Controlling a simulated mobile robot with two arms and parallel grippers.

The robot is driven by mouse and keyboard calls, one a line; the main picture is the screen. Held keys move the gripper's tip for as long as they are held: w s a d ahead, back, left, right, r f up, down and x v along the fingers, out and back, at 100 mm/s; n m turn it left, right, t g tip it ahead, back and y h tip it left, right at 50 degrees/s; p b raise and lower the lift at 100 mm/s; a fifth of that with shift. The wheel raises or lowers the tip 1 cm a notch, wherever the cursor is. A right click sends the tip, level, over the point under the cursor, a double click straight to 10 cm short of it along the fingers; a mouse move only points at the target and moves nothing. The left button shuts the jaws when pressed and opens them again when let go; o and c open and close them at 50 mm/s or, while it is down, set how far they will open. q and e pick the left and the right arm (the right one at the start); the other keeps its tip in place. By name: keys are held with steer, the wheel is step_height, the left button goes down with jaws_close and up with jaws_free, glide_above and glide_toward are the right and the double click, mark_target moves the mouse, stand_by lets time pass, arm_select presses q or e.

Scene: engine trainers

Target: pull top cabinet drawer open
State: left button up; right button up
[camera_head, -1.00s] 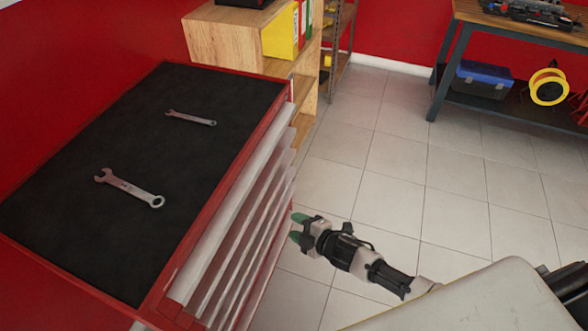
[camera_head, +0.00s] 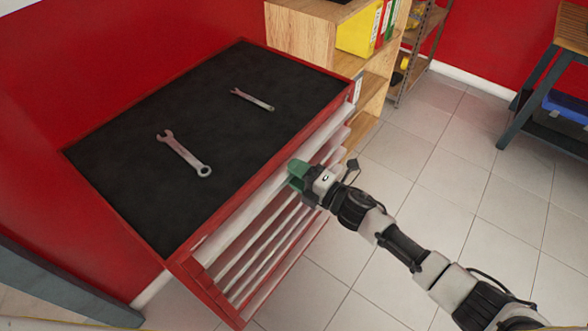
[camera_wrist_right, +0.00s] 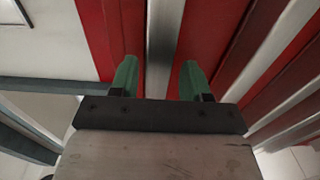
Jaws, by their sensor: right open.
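A red tool cabinet with a black mat top (camera_head: 215,125) stands at the left of the head view. Its front has several drawers with light grey edge handles. The top drawer's grey handle (camera_head: 250,215) runs just below the red rim, and the drawer looks shut. My right gripper (camera_head: 296,172) is at the cabinet front by the upper drawers. In the right wrist view its green fingertips (camera_wrist_right: 156,78) are apart, with a grey handle strip (camera_wrist_right: 162,40) running between them. I cannot tell whether they touch it. My left gripper is not in view.
Two wrenches (camera_head: 183,152) lie on the cabinet top. A wooden shelf (camera_head: 310,35) with binders stands right behind the cabinet. A workbench (camera_head: 555,75) is at the far right. The tiled floor (camera_head: 420,180) in front is clear.

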steer(key=shift+w+a, duration=0.3)
steer(key=shift+a, duration=0.15)
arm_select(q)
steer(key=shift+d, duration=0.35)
